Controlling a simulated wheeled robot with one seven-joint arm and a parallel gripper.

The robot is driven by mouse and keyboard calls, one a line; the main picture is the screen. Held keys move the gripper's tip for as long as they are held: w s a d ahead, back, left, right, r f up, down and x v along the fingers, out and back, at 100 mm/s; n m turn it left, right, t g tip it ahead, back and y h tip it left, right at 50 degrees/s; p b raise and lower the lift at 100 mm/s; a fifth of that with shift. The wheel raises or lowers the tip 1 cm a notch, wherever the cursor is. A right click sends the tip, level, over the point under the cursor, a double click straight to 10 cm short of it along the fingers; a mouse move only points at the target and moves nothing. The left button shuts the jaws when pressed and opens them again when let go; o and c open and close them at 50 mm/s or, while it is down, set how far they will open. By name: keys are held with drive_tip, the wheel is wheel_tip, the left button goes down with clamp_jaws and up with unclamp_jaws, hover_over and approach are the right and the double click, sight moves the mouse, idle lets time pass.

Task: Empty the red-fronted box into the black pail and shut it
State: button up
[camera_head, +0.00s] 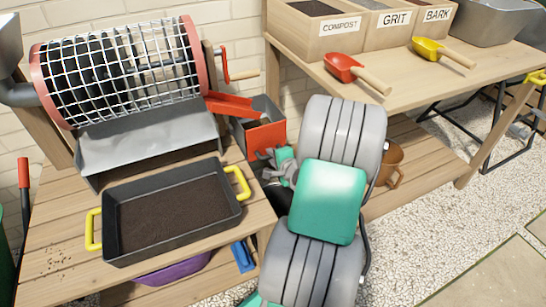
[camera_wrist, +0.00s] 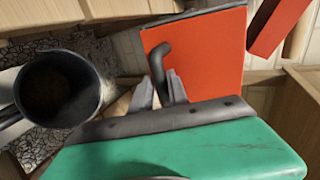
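The red-fronted box (camera_head: 265,138) is grey-sided with an open top and stands at the right end of the left bench, beside the drum sieve. In the wrist view its red front (camera_wrist: 212,62) fills the upper middle and carries a dark hooked handle (camera_wrist: 160,58). My gripper (camera_wrist: 161,84) has its two grey fingers close on both sides of the handle, apparently shut on it. In the head view my gripper (camera_head: 283,165) is at the box's front, partly hidden by my arm. The black pail (camera_wrist: 60,88) is to the left in the wrist view, below the box, with a dark inside.
A red bar (camera_head: 232,104) reaches over the box from the sieve (camera_head: 120,75). A black tray of soil (camera_head: 172,212) with yellow handles lies on the left bench. The right bench (camera_head: 440,85) holds labelled bins and red and yellow scoops. A brown pot (camera_head: 392,165) stands below.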

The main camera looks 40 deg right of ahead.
drive_tip(key=shift+s+f, duration=0.1)
drive_tip(key=shift+f, duration=0.05)
clamp_jaws()
drive_tip(key=shift+s, duration=0.1)
